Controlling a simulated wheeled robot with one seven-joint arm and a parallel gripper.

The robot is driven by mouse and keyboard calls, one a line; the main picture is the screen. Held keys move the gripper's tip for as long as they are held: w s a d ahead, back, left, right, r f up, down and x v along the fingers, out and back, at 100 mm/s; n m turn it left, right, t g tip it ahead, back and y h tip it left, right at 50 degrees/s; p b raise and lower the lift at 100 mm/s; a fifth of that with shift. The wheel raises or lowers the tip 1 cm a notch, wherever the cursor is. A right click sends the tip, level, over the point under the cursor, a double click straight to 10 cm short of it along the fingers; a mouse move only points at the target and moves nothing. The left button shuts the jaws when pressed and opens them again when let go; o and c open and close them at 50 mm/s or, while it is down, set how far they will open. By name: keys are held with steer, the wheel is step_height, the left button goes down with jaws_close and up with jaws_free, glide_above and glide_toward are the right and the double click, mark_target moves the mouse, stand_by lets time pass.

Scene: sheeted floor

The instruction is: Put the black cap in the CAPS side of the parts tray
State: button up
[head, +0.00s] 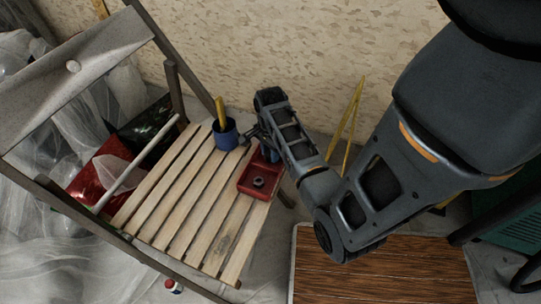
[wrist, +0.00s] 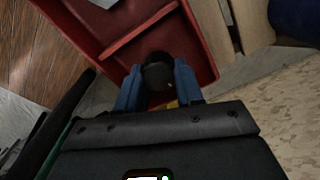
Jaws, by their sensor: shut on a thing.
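My gripper (wrist: 158,84) has blue fingers and is shut on the black cap (wrist: 158,72), seen in the wrist view. The red parts tray (wrist: 205,48) lies beyond and under it, with a divider (wrist: 138,32) across it. The cap shows over the compartment nearer my gripper; I cannot tell whether it touches the tray floor. In the head view, the tray (head: 243,187) sits at the right edge of the slatted seat, and a dark round part lies in its near compartment (head: 259,183). My gripper (head: 268,153) is over the tray's far end, and my arm hides the cap. No CAPS label is readable.
A blue cup (head: 226,137) with a yellow-handled thing in it stands on the chair seat (head: 178,205), left of the tray. A yellow frame (head: 352,125) stands behind my arm by the wall. A brown wooden board (head: 380,270) lies below right. The seat's front slats are clear.

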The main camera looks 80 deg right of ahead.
steer(key=shift+f, duration=0.9)
steer(key=o, duration=1.1)
steer(key=shift+f, duration=0.1)
steer(key=shift+o, duration=0.2)
